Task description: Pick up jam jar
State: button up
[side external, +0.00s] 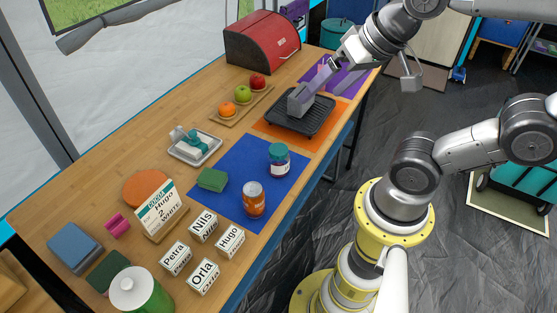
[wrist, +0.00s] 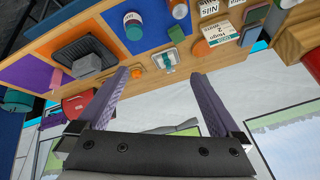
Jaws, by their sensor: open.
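The jam jar (side external: 279,158) stands upright on the blue mat (side external: 235,165), with a teal lid, a pale label and dark contents. In the wrist view the jam jar (wrist: 133,26) is near the top, beyond my fingers. My gripper (side external: 321,80) is up above the far end of the table in the side view, over the grill pan area and well apart from the jar. In the wrist view my gripper (wrist: 160,73) has its two purple fingers wide apart, with nothing held between them.
An orange can (side external: 254,199) and a green block (side external: 212,180) share the mat. A black grill pan (side external: 302,118) with a grey block lies behind. A white dish (side external: 193,147), fruit board (side external: 242,104), red bread box (side external: 262,42) and several name blocks (side external: 203,225) surround. Bare mat separates jar and can.

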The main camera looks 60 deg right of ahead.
jog(key=w+d+f+m+g, duration=0.1)
jog(key=w+d+f+m, duration=0.1)
jog(key=w+m, duration=0.65)
jog(key=m+g, duration=0.5)
jog(key=m, duration=0.1)
send_over(280, 149)
notch_tip(280, 149, down, 19)
jog(key=shift+w+r, duration=0.1)
notch_tip(280, 149, down, 8)
jog(key=shift+r, duration=0.15)
jog(key=shift+w+f, duration=0.1)
jog(key=shift+f, duration=2.85)
grip_shut()
